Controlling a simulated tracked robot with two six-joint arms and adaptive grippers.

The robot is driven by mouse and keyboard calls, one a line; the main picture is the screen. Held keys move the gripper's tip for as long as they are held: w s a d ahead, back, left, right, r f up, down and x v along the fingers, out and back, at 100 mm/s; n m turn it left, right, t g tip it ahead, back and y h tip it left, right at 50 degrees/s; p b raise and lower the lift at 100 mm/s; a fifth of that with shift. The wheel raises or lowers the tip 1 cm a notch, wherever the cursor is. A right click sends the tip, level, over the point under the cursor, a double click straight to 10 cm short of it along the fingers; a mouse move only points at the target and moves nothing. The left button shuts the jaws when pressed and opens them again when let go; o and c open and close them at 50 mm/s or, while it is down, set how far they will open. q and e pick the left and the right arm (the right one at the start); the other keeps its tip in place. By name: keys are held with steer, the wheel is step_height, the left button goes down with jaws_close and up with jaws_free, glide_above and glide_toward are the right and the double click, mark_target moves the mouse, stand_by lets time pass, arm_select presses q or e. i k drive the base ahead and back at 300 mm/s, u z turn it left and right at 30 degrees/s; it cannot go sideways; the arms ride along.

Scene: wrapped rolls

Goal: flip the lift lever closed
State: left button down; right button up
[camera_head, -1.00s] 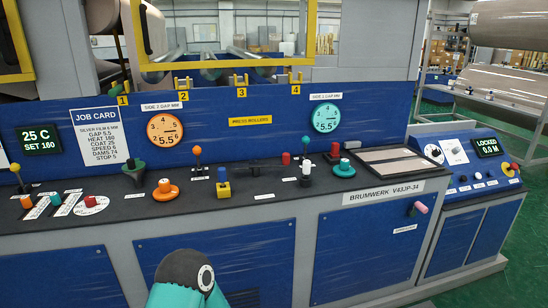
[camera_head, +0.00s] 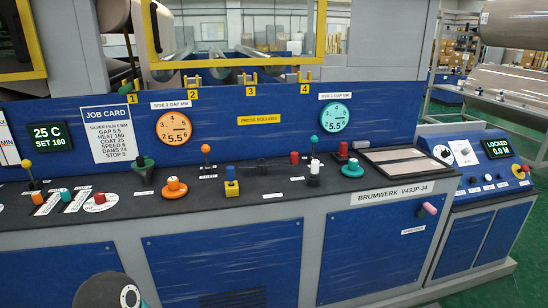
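I cannot tell which control is the lift lever, as the small labels are not readable. On the black console stand a lever with an orange ball (camera_head: 206,149), a lever with a teal ball (camera_head: 314,140) and a lever with a yellow ball (camera_head: 27,164), all roughly upright. A red-ended handle (camera_head: 294,158) stands near a black bracket between the orange and teal levers. A pink-tipped handle (camera_head: 430,208) sticks out of the front cabinet panel at right. Neither gripper is in view; only a rounded dark and teal part of my arm shows at the bottom left.
The console top (camera_head: 262,184) also carries orange and teal knobs, a yellow-blue switch (camera_head: 231,181) and several buttons. Two round gap dials (camera_head: 174,130) hang on the blue panel.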

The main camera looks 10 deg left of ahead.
mark_target(293, 156)
steer(key=z, duration=0.05)
steer(key=i, duration=1)
steer(key=u, duration=0.05)
